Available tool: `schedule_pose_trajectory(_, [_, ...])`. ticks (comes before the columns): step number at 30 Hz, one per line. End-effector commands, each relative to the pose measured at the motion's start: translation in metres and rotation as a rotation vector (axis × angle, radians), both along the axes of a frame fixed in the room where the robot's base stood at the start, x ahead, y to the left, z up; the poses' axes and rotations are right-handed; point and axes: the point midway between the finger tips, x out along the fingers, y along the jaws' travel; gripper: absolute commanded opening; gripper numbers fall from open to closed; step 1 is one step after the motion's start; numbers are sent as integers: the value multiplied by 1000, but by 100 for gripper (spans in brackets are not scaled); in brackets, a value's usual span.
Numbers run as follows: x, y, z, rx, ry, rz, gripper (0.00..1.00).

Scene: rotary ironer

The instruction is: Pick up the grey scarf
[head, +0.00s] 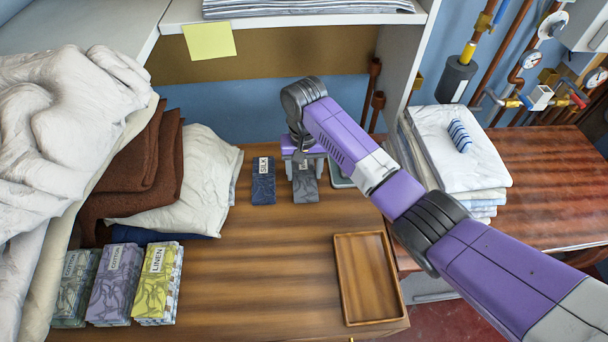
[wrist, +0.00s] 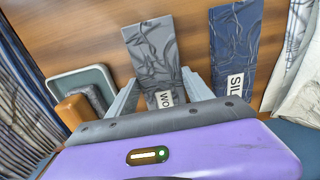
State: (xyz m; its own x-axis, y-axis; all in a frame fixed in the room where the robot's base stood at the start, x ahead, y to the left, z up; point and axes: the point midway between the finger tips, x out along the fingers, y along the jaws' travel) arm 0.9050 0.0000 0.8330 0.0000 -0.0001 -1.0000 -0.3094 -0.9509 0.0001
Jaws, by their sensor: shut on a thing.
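The grey scarf (head: 305,188) is a folded, patterned strip with a white label at the back of the wooden table. In the wrist view the grey scarf (wrist: 152,55) lies between my two pale fingers, and its label reads "WO", the rest hidden by my gripper body. My gripper (head: 304,167) points down over it and is shut on it. In the wrist view my gripper (wrist: 163,92) has a finger on each side of the scarf. Whether the scarf is clear of the table I cannot tell.
A navy scarf labelled SILK (head: 263,182) lies just left. A small grey-green tray (head: 340,180) is close on the right. An empty wooden tray (head: 346,318) sits at front right. Labelled cloth stacks (head: 160,283) and heaped linens (head: 60,130) fill the left. The middle of the table is clear.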

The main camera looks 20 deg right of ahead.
Motion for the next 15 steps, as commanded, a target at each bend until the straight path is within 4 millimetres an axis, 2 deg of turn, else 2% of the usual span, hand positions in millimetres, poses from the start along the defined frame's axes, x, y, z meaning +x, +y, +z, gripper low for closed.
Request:
schedule_pose_trajectory(8, [1, 0, 6, 0, -2, 0, 19])
schedule_pose_trajectory(11, [1, 0, 14, 1, -3, 0, 19])
schedule_pose_trajectory(15, [1, 0, 36, 1, -4, 1, 19])
